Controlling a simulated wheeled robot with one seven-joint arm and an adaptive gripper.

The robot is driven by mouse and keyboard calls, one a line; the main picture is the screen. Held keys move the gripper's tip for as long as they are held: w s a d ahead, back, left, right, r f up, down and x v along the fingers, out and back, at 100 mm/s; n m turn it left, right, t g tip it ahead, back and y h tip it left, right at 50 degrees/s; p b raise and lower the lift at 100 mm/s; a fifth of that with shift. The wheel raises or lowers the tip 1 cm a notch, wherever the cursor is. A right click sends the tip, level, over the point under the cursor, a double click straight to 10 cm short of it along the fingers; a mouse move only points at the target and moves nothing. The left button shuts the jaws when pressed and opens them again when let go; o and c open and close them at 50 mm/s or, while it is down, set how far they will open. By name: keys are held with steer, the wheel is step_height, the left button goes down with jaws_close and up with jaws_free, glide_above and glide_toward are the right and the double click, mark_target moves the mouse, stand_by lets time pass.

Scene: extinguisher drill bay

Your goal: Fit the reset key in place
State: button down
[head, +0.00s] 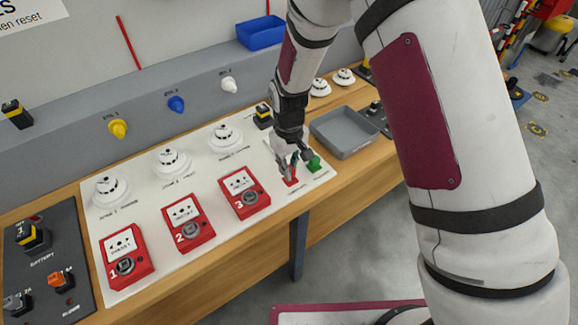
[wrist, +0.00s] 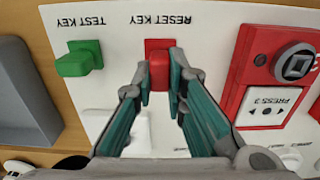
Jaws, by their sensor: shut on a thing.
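The red reset key (wrist: 158,70) stands at the red patch marked RESET KEY on the white board (wrist: 120,22). My gripper (wrist: 160,82) is shut on it, with one teal finger pad on each side. In the head view my gripper (head: 290,168) points down at the board's right part, and the red key (head: 291,181) shows just below the fingers. I cannot tell whether the key is lifted off the board. Red call points 1 (head: 119,245), 2 (head: 183,212) and 3 (head: 239,182) each have a round grey key socket; call point 3 also shows in the wrist view (wrist: 275,92).
A green test key (head: 315,163) stands close beside my gripper. A grey tray (head: 345,148) lies to the right. White detectors (head: 172,162) line the board behind the call points. A dark battery panel (head: 62,235) is at the left.

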steer(key=shift+f, duration=0.75)
stand_by(0.7)
steer(key=c, duration=1.2)
jaws_free()
steer(key=shift+r+p, duration=0.65)
steer(key=shift+r, duration=2.9)
